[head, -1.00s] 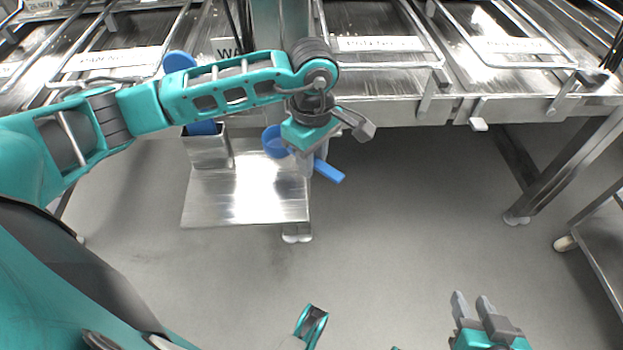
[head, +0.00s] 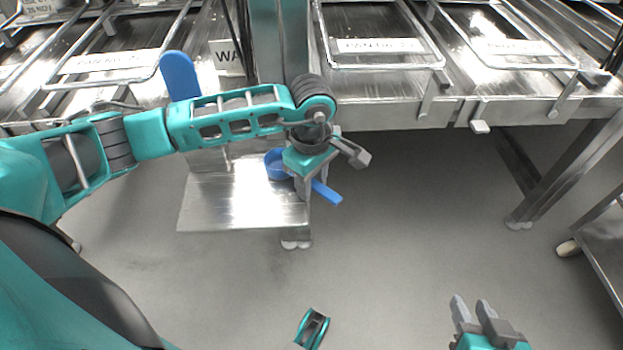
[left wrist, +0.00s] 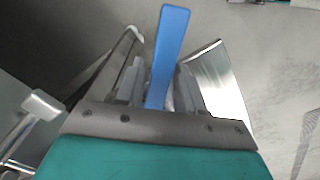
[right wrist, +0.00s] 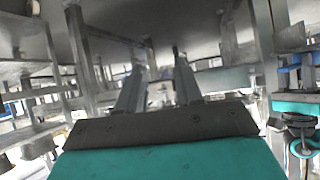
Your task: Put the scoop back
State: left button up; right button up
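The blue scoop (head: 327,192) is held in my left gripper (head: 308,190), its cup (head: 275,163) to the left of the fingers and its handle sticking out to the lower right. In the left wrist view the blue handle (left wrist: 170,55) runs between the two fingers of the left gripper (left wrist: 158,85). The scoop appears over the right part of a metal shelf (head: 245,205); I cannot tell its height above it. My right gripper (head: 472,306) is open and empty at the lower right; its spread fingers (right wrist: 158,80) also show in the right wrist view.
A tall blue paddle-shaped piece (head: 180,75) stands behind my left arm, which hides its lower part and most of the metal holder there. A steel counter (head: 385,110) with labelled pans runs across the back. The grey floor (head: 400,220) in front is clear.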

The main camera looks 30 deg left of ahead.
pick_arm(q)
jog(key=shift+o, duration=1.2)
jog(key=shift+r, duration=0.1)
pick_arm(e)
jog(key=shift+r, duration=0.1)
pick_arm(q)
jog(key=shift+r+p, duration=0.3)
jog(key=shift+r, duration=0.05)
notch_tip(320, 180, up, 12)
jog(key=p, duration=0.2)
jog(key=shift+f+p, duration=0.25)
jog(key=shift+p, duration=0.15)
pick_arm(e)
jog(key=shift+s+d+r, duration=0.25)
jog(key=shift+d+r, duration=0.35)
pick_arm(q)
jog(key=shift+s, duration=0.1)
